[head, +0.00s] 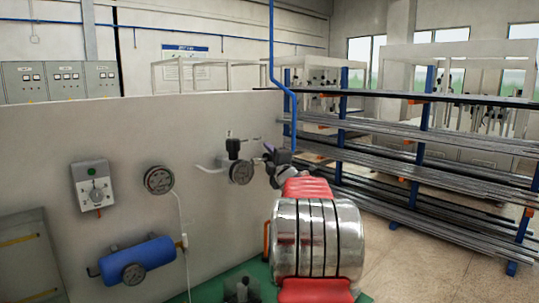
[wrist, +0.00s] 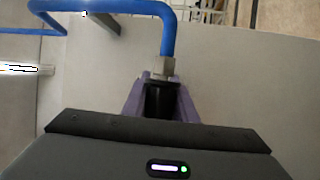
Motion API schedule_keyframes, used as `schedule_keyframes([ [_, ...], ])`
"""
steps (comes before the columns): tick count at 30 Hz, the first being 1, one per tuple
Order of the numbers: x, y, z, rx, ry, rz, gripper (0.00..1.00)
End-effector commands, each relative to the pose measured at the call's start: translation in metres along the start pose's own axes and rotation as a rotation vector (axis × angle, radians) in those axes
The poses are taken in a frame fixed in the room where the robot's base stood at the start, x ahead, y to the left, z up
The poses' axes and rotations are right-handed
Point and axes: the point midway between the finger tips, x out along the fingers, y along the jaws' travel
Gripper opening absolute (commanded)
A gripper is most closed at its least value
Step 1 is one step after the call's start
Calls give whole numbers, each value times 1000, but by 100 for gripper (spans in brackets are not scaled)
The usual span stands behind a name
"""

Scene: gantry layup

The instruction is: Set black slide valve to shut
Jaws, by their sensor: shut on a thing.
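My gripper (head: 270,153) is at the end of my arm, close to the pale panel, near the lower end of a blue pipe. In the wrist view, my gripper's purple fingers (wrist: 160,100) are shut on a black part (wrist: 158,98), which looks like the black slide valve. It sits just below a metal fitting (wrist: 167,67) on the blue pipe (wrist: 168,35). In the head view, the gripper and arm largely hide this part. I cannot tell the valve's slide position.
The pale panel (head: 60,140) carries a round gauge (head: 158,180), a grey box with a dial (head: 93,186), a dark-topped fitting (head: 234,150) left of my gripper and a blue cylinder (head: 140,260). A rack of long bars (head: 420,140) stands at right. Floor (head: 400,255) before it is clear.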

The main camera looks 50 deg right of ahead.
Motion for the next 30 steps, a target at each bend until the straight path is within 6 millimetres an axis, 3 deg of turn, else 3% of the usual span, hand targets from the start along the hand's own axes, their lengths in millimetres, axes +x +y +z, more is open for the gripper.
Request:
schedule_keyframes([
  [2, 0, -2, 8, 1, -14, -5, 0],
  [3, 0, -2, 8, 2, -14, -5, 28],
  [10, 0, -1, 5, 2, -10, -3, 44],
  [22, -4, 0, 2, 2, -4, -1, 44],
  [30, -31, 0, 1, 2, -4, -1, 44],
])
